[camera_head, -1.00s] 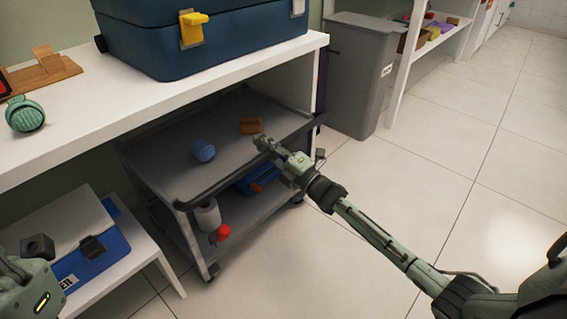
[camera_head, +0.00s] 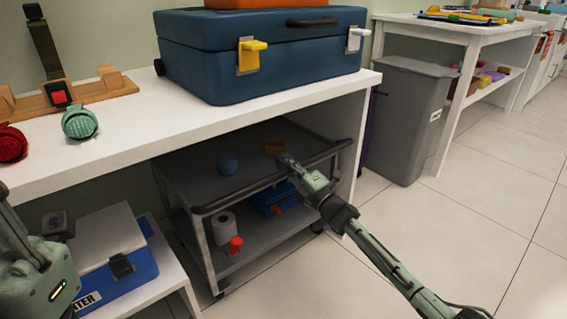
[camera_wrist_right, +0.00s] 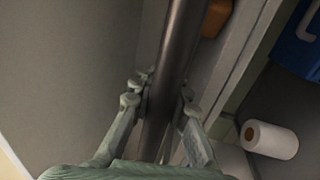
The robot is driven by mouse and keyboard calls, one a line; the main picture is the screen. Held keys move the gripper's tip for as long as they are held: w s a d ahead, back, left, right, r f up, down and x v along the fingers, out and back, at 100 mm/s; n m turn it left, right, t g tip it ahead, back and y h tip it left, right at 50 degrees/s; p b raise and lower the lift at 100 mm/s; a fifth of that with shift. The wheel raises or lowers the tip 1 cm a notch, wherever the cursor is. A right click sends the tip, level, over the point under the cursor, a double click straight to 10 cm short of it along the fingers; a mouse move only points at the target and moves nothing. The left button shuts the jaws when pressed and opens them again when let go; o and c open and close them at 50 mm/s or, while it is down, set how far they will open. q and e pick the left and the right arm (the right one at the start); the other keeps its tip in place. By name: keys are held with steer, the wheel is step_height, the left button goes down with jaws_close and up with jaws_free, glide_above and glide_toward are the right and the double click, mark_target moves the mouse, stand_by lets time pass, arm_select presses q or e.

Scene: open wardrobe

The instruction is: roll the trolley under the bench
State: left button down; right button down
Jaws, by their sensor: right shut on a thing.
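The grey trolley (camera_head: 245,190) stands mostly under the white bench (camera_head: 250,113), its dark front handle bar (camera_head: 240,198) near the bench's front edge. My right gripper (camera_head: 290,165) is shut on this bar near its right part. In the right wrist view the fingers (camera_wrist_right: 160,97) sit on both sides of the dark bar (camera_wrist_right: 178,50). The trolley's back is in shadow.
A blue toolbox (camera_head: 260,60) stands on the bench. A low white shelf with a blue-and-white box (camera_head: 125,275) is left of the trolley. A grey bin (camera_head: 405,120) stands right of the bench leg. The tiled floor (camera_head: 480,230) in front is clear.

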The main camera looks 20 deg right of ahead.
steer(key=c, duration=1.5)
jaws_free()
steer(key=shift+w+a, duration=0.1)
steer(key=shift+w, duration=0.1)
steer(key=shift+o, duration=0.2)
steer(key=shift+s, duration=0.15)
steer(key=v, duration=1.2)
